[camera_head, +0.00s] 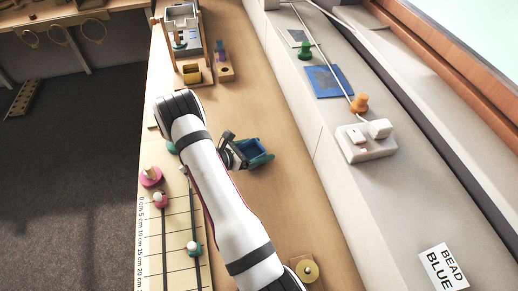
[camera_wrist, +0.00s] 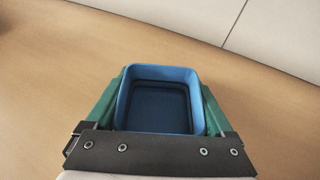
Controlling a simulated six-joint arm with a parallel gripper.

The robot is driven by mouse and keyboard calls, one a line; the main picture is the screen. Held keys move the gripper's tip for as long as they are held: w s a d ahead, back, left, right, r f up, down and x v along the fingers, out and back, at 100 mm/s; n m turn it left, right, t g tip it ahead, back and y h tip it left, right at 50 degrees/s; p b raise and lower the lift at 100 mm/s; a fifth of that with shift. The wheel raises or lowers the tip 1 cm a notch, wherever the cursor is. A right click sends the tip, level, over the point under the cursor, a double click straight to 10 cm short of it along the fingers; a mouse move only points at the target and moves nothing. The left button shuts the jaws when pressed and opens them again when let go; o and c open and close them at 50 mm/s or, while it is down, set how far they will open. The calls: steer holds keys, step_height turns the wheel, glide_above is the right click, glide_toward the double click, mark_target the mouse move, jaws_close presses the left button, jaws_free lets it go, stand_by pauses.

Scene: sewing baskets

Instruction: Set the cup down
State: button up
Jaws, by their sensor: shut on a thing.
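The cup is a small square blue vessel (camera_head: 251,148) with an open top, at the middle of the head view. It also shows in the wrist view (camera_wrist: 160,75), where its inside looks empty. My gripper (camera_head: 262,157) is shut on the cup, with a green finger on each side of it. In the wrist view the green fingers press along the cup's left and right walls. The cup is over the wooden bench (camera_head: 285,195). I cannot tell whether its base touches the wood.
A white power strip (camera_head: 366,143) sits on the grey ledge at right, with an orange spool (camera_head: 360,103) and a blue patch (camera_head: 329,82) behind it. A ruled board (camera_head: 177,235) with pegs is at left. Bare wood surrounds the cup.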

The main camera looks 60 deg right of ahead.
steer(key=shift+f, duration=0.15)
steer(key=o, duration=1.1)
steer(key=shift+c, duration=0.2)
steer(key=v, duration=1.2)
steer(key=shift+w, duration=0.1)
steer(key=s+a+r+m+y, duration=0.35)
steer(key=a+r+m, duration=0.3)
steer(key=r, duration=0.25)
steer(key=s+a+r+m+t+y, duration=0.1)
steer(key=s+a+r+m+y, duration=0.1)
steer(key=a, duration=0.6)
steer(key=s+a+r+m+t+y, duration=0.2)
steer(key=s+a+r+m+y, duration=0.1)
steer(key=s+a+m+y, duration=0.2)
steer(key=s+a+r+m+t+y, duration=0.1)
steer(key=s+a+r+m+y, duration=0.2)
steer(key=a, duration=0.7)
steer(key=s+m, duration=0.2)
steer(key=s, duration=0.1)
steer(key=shift+s+a+r+m+t+y, duration=0.2)
steer(key=shift+a+r+m+t+y, duration=0.05)
steer(key=shift+a+m+t+y, duration=0.15)
